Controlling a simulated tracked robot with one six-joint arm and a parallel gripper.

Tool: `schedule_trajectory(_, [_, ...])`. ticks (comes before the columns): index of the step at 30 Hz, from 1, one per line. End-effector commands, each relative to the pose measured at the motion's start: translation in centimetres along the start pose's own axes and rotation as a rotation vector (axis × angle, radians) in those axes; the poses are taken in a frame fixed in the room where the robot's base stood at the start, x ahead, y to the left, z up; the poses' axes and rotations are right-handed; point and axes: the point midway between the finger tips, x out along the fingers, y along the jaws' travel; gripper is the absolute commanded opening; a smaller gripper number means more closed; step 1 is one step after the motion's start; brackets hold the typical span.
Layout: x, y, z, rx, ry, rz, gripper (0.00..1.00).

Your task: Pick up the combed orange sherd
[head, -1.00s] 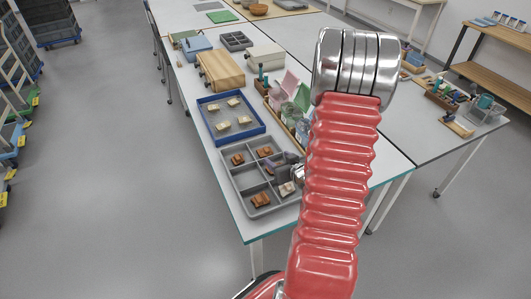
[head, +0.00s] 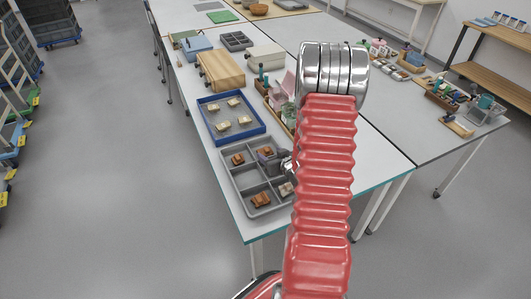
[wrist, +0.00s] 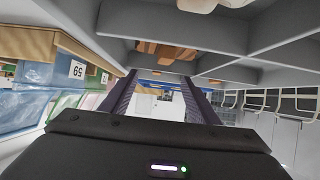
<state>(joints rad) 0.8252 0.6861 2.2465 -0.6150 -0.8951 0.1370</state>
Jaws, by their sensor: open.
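Orange-brown sherds lie in the grey divided tray (head: 234,192): one in the far left compartment (head: 238,159), one in the near left compartment (head: 262,200), and one in the far right compartment, partly covered by my gripper. I cannot make out which bears combing. My gripper (head: 268,154) is low over the far right compartment, partly behind my red arm. In the wrist view my open gripper (wrist: 160,76) has nothing between its fingers. An orange sherd (wrist: 160,48) shows just past the fingertips, beside a grey tray wall.
A pale sherd (head: 286,188) lies in the near right compartment, partly hidden by my arm. A blue tray (head: 212,137) with several cream sherds stands beyond the grey tray. The tray dividers stand close to my fingers. A wooden box (head: 222,72) is farther back.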

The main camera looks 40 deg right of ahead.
Motion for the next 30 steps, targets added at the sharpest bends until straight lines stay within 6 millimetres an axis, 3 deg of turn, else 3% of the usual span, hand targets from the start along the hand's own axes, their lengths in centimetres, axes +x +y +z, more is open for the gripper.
schedule_trajectory(11, [4.3,0.1,-0.1,-0.001,0.000,0.000,0.55])
schedule_trajectory(28, [4.5,0.1,-0.2,-0.001,0.000,0.000,0.55])
schedule_trajectory(30, [4.5,0.1,-0.2,-0.001,0.000,0.000,0.50])
